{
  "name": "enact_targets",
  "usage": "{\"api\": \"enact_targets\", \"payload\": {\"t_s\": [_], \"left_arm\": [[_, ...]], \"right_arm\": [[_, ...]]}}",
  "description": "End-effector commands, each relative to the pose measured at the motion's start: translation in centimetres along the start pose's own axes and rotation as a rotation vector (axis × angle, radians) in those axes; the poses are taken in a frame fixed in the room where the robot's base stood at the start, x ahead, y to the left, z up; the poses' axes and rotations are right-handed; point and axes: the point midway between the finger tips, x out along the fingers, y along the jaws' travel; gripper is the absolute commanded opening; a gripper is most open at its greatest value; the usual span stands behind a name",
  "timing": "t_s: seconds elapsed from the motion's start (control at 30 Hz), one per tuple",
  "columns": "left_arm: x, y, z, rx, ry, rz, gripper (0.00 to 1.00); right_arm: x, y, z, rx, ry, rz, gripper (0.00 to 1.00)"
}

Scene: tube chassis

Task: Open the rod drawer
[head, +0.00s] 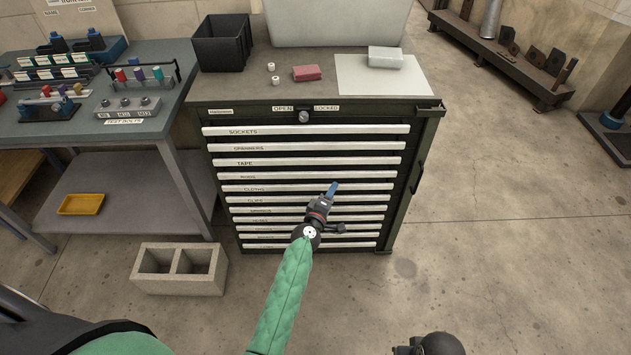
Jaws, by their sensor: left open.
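A dark green drawer cabinet (424,160) stands in the middle, with several drawers that have pale label strips. All its drawers look shut. The fourth strip from the top, the rod drawer (290,175), carries small lettering that seems to read RODS. Above the drawers is a round lock knob (303,116) between the labels OPEN and LOCKED; its setting is too small to tell. My left gripper (332,189) is open and empty, with its blue tips in front of the drawer fronts. In the picture they overlap the strip just below the rod drawer; I cannot tell any contact.
The cabinet top holds a black bin (222,45), a red block (307,73) and a pale sheet (382,82). A workbench (150,125) with tool racks stands at left. A concrete block (180,270) lies on the floor left of the cabinet.

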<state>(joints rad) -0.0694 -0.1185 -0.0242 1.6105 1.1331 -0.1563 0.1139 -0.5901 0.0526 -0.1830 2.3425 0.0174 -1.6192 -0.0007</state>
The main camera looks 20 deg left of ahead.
Motion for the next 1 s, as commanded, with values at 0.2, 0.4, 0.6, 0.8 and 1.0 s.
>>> {"api": "enact_targets", "payload": {"t_s": [0.2, 0.4, 0.6, 0.8, 1.0], "left_arm": [[-0.9, -1.6, -5.1, -0.163, 0.298, 0.012, 0.47], [-1.8, -1.7, -7.6, -0.202, 0.441, 0.026, 0.47], [-1.0, -1.7, -8.3, -0.211, 0.457, 0.032, 0.47], [1.5, -1.8, -9.5, -0.21, 0.456, 0.032, 0.47], [3.8, -1.9, -10.7, -0.21, 0.455, 0.031, 0.47]], "right_arm": [[0.6, 0.1, 0.2, -0.001, -0.005, 0.002, 0.36], [0.6, 0.2, -0.1, -0.002, 0.005, 0.003, 0.36], [0.1, 0.1, -0.1, -0.001, 0.01, 0.002, 0.36], [-2.5, -0.3, 0.4, 0.005, 0.013, -0.006, 0.36], [-3.8, -0.5, 0.6, 0.001, 0.019, -0.011, 0.36]]}}
